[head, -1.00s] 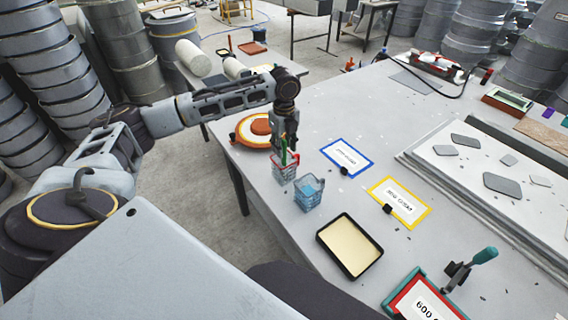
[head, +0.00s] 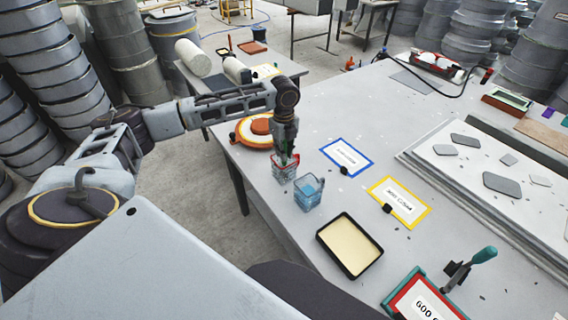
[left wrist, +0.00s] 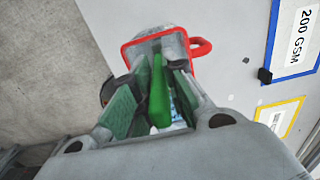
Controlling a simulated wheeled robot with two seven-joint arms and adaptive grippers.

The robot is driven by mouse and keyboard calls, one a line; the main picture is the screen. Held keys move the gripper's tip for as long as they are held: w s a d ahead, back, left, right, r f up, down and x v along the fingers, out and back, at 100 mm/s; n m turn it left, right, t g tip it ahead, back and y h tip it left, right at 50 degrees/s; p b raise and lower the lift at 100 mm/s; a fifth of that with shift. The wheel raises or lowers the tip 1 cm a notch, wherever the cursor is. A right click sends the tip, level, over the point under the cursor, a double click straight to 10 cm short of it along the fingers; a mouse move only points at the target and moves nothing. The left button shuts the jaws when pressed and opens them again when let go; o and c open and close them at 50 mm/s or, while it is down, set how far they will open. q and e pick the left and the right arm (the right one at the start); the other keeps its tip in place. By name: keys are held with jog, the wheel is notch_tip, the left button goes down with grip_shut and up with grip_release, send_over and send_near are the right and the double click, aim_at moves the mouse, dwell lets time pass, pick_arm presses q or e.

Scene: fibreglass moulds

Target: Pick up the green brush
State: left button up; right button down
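The green brush (left wrist: 160,95) stands in a clear container with a red rim and handle (left wrist: 200,47). Only its green handle shows clearly in the left wrist view; its lower end is hidden. In the head view this container (head: 284,174) is near the table's left edge. My left gripper (head: 287,157) points down directly over it. In the left wrist view the gripper's two green-padded fingers (left wrist: 155,98) are apart, one on each side of the brush handle, with a gap visible. My right gripper is not in view.
A blue clear container (head: 308,194) stands close to the right of the red-rimmed one. An orange-rimmed round tub (head: 250,138) is just behind. A black tray (head: 349,246) and blue- and yellow-framed cards (head: 399,203) lie further right on the table (head: 330,120).

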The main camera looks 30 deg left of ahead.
pick_arm(q)
grip_shut()
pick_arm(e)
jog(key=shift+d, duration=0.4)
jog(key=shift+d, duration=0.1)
pick_arm(q)
jog(key=shift+r, duration=0.1)
notch_tip(320, 180, up, 18)
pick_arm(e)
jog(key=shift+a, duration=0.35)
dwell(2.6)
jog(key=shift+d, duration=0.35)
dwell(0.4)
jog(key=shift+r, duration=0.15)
